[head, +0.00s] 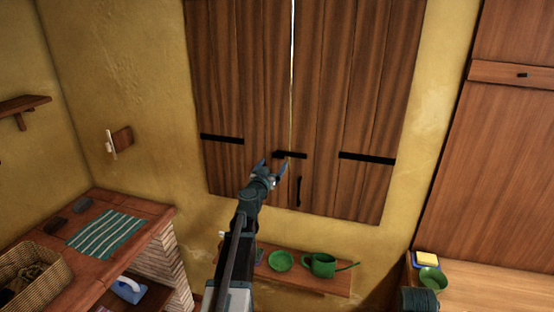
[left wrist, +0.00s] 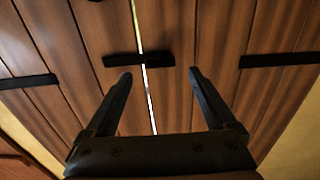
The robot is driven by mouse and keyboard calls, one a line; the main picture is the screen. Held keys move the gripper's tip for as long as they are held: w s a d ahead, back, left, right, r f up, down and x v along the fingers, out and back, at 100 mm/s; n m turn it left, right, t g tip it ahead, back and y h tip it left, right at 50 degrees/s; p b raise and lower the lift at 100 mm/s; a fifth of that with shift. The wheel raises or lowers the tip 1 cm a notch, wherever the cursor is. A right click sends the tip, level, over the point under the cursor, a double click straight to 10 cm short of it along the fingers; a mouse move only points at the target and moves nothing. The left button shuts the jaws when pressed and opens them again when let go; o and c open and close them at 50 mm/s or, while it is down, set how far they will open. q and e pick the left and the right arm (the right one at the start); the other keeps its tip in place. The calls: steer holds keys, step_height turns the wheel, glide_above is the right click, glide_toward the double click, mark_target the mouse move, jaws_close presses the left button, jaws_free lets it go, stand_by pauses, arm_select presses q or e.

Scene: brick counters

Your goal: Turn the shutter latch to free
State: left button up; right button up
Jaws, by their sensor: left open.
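The wooden shutter (head: 330,90) has two leaves with a thin bright gap between them. The shutter latch (head: 293,155) is a short black bar lying across the gap, close to horizontal. The latch also shows in the left wrist view (left wrist: 139,60), a little beyond my fingertips. My left gripper (head: 274,165) is open and empty, just below and left of the latch in the head view. Its two fingers (left wrist: 160,76) sit either side of the gap in the wrist view. I see no contact with the latch.
A black handle (head: 299,190) hangs below the latch on the right leaf. Black straps (head: 222,138) cross both leaves. A low shelf (head: 335,286) holds a green watering can (head: 322,265) and a green bowl (head: 281,261). A brick counter (head: 150,213) stands left.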

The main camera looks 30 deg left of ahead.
mark_target(278, 157)
arm_select(q)
steer(key=x, duration=0.5)
steer(key=shift+w+a, duration=0.15)
steer(key=shift+w, duration=0.1)
jaws_close()
